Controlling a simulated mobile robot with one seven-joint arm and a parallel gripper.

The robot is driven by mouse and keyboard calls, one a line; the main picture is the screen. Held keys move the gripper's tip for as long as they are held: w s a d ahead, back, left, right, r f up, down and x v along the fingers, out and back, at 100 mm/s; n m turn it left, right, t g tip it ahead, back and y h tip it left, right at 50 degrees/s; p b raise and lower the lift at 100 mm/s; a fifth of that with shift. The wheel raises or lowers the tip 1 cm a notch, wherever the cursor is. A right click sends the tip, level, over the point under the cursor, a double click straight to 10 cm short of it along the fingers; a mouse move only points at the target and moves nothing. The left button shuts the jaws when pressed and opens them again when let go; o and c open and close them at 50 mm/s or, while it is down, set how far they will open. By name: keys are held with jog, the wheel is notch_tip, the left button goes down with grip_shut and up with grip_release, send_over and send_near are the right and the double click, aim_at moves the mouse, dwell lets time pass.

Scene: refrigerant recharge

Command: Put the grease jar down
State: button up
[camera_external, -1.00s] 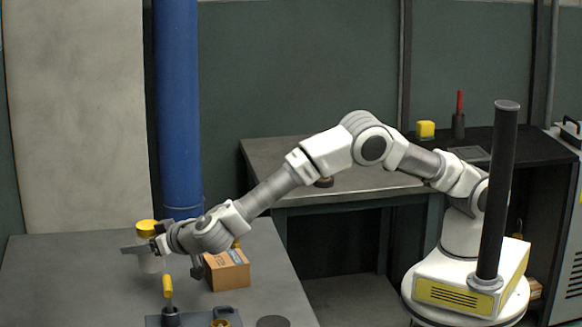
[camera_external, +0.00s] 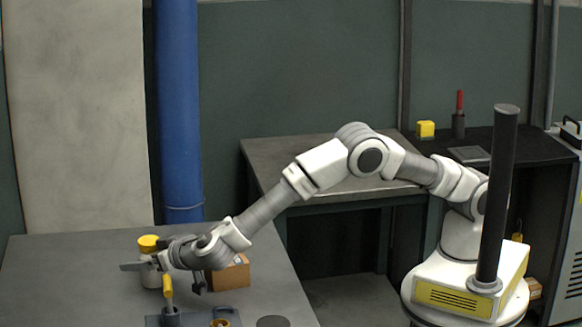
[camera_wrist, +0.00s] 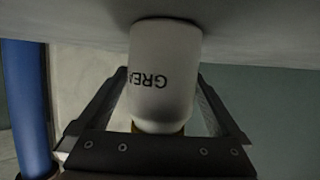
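The grease jar is white with a yellow lid (camera_external: 149,243). It stands upright at my gripper (camera_external: 146,263), over the left workbench (camera_external: 60,270). In the wrist view the jar (camera_wrist: 163,75) appears upside down, with part of its "GREASE" label showing. My gripper's two dark fingers (camera_wrist: 160,95) lie along both sides of the jar and close on it. The jar's base is at or very near the grey bench surface (camera_wrist: 250,35); I cannot tell whether it touches.
A cardboard box (camera_external: 232,275) sits just right of my wrist. A round dark disc (camera_external: 273,322) lies near the front edge. The bench's left side is clear. A blue column (camera_external: 180,110) rises behind.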

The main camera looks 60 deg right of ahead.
jog(key=shift+r, duration=0.1)
jog(key=shift+r+p, duration=0.15)
jog(key=shift+p, duration=0.2)
jog(key=shift+s+r, duration=0.1)
jog(key=shift+s, duration=0.25)
jog(key=v, duration=1.1)
jog(key=shift+b, duration=0.3)
